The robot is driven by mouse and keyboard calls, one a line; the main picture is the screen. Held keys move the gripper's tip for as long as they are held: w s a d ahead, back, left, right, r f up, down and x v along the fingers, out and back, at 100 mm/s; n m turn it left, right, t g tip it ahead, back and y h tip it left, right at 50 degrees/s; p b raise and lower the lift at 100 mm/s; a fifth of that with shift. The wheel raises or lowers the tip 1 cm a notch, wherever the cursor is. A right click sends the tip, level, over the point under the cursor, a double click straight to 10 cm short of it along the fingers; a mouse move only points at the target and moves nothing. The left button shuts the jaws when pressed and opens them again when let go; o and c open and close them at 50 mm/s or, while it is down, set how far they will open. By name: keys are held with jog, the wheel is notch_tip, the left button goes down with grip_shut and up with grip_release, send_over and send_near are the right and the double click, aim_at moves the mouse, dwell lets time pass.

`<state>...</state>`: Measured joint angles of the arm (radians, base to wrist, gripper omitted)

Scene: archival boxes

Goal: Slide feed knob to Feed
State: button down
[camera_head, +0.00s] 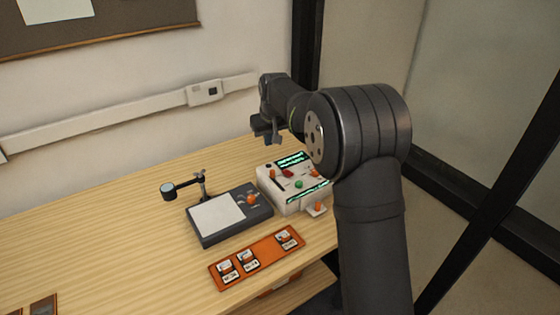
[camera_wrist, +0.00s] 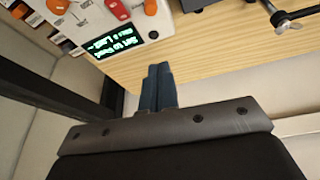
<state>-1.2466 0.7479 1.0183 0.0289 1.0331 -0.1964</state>
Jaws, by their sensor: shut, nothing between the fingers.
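A white control box (camera_head: 292,187) stands on the wooden table, with two green-lit displays, a red knob (camera_head: 288,173), a green button (camera_head: 299,184), an orange knob (camera_head: 315,173) and a dark slider slot (camera_head: 276,183). I cannot tell which control is the feed knob. In the wrist view, part of the box shows upside down at top left, with a red knob (camera_wrist: 118,8), orange knobs and a lit display (camera_wrist: 115,42). My gripper (camera_head: 270,131) is shut and empty, above and behind the box, apart from it. Its closed fingers (camera_wrist: 159,70) point past the box's edge.
A dark grey device (camera_head: 229,212) with a white plate, an orange knob and a magnifier arm (camera_head: 182,187) sits left of the box. An orange tray (camera_head: 262,250) with several labelled pieces lies in front. The left table area is mostly clear.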

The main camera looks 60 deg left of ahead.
aim_at(272, 175)
jog(key=shift+w+a+f, duration=0.45)
jog(key=shift+a+f, duration=0.35)
jog(key=x, duration=1)
jog(key=shift+s, duration=0.2)
jog(key=shift+s+d+r, duration=0.1)
jog(key=shift+s+d, duration=0.05)
jog(key=shift+d, duration=0.95)
jog(key=shift+s+d, duration=0.15)
jog(key=shift+d, duration=0.8)
